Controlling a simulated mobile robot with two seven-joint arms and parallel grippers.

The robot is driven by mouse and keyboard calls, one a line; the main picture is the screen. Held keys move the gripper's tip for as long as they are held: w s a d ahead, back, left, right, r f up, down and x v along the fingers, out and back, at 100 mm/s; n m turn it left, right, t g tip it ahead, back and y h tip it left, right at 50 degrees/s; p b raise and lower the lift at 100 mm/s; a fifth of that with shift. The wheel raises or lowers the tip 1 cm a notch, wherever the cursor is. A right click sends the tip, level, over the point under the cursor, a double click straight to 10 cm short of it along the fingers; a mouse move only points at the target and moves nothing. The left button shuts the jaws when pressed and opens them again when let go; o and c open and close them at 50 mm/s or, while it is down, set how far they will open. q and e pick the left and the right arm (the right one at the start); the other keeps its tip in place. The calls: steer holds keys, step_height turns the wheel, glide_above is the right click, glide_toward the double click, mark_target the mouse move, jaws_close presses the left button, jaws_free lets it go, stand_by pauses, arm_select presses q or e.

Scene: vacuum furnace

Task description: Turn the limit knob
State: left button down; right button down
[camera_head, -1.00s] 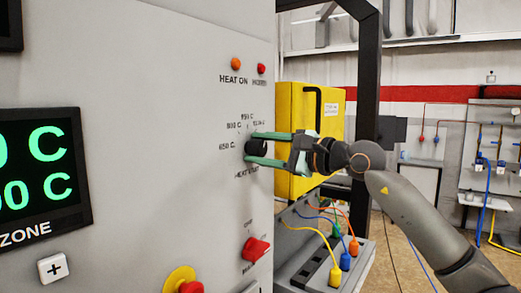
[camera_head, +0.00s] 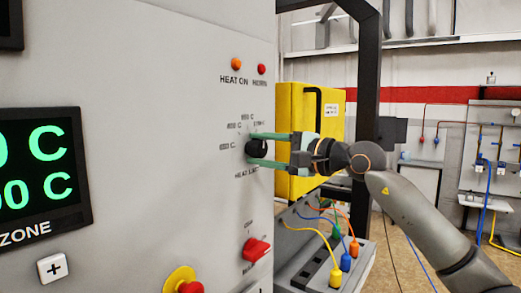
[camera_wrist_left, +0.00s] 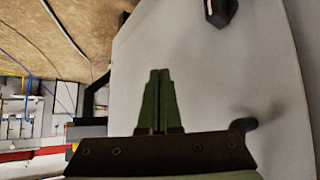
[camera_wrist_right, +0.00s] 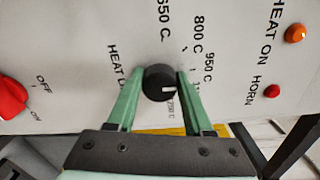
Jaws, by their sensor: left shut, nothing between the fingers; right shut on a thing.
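The limit knob (camera_head: 257,149) is a small black round knob on the grey furnace panel, under temperature marks and above a "HEAT LIMIT" label. In the right wrist view the knob (camera_wrist_right: 158,83) has a white pointer line facing the lower right, towards the mark between the fingers. My right gripper (camera_head: 250,148) is shut on the knob, with one green finger (camera_wrist_right: 130,98) on each side. My left gripper (camera_wrist_left: 158,70) shows only in the left wrist view. It is shut and empty, in front of a pale panel.
An orange lamp (camera_head: 236,64) and a red horn lamp (camera_head: 262,69) sit above the knob. A red switch (camera_head: 256,250) and a red emergency button (camera_head: 188,287) are below. A yellow cabinet (camera_head: 294,105) stands behind my right gripper, with coloured cables (camera_head: 336,247) beneath.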

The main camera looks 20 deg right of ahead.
steer(key=shift+c, duration=1.5)
jaws_free()
steer(key=b+v, duration=0.3)
steer(key=v, duration=0.9)
steer(key=shift+s+d+b, duration=0.2)
steer(key=shift+b, duration=0.1)
